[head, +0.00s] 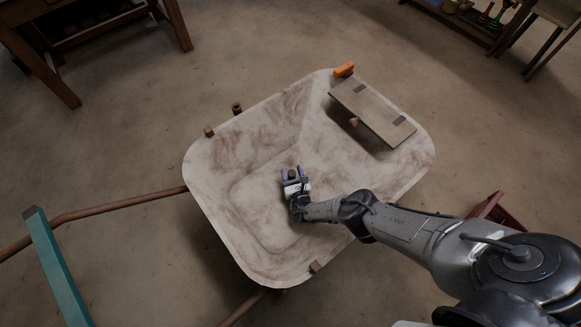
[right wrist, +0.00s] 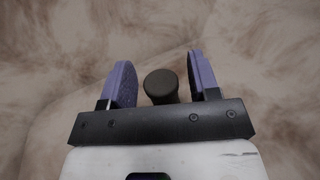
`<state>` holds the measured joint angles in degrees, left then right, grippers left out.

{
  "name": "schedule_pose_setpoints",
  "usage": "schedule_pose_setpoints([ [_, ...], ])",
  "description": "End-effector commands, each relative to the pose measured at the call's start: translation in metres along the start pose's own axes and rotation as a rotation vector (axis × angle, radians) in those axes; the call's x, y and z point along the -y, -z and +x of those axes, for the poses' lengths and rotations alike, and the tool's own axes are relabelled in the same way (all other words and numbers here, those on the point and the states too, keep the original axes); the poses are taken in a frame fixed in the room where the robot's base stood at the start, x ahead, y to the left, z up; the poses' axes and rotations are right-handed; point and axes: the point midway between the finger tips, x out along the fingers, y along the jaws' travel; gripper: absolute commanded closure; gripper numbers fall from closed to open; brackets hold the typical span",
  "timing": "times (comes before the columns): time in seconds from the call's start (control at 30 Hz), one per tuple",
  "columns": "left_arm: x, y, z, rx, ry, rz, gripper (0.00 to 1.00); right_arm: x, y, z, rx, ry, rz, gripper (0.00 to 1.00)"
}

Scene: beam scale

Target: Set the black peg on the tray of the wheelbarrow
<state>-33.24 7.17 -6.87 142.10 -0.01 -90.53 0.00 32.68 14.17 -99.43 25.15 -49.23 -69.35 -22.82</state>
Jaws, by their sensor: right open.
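The wheelbarrow tray (head: 222,163) is a wide, pale, rust-stained basin in the middle of the head view. My right gripper (head: 291,171) is over the inside of the tray with its purple fingers apart. The black peg (right wrist: 161,84) shows between the open fingers in the right wrist view, its round end facing the camera. There is a visible gap on each side of it. In the head view it is a small dark spot between the fingertips. Whether its lower end touches the tray floor is hidden. My left gripper is not in view.
A wooden board with dark hinges (head: 373,110) lies across the tray's far right corner, with an orange block (head: 343,69) by the rim there. Small brown blocks sit along the rim. A teal beam (head: 55,262) stands at left. The tray's left part is clear.

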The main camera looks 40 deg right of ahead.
Motion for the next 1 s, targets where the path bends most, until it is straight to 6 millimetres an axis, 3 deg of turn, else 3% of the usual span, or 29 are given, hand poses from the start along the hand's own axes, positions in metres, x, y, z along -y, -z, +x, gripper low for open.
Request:
schedule_pose_setpoints([
  [0.3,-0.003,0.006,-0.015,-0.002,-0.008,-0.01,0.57,0.0,-0.001,-0.032,0.0,0.0,-0.001,0.44],
  [1.0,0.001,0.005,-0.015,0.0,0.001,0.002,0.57,0.0,-0.001,-0.035,0.001,0.0,-0.001,0.44],
])
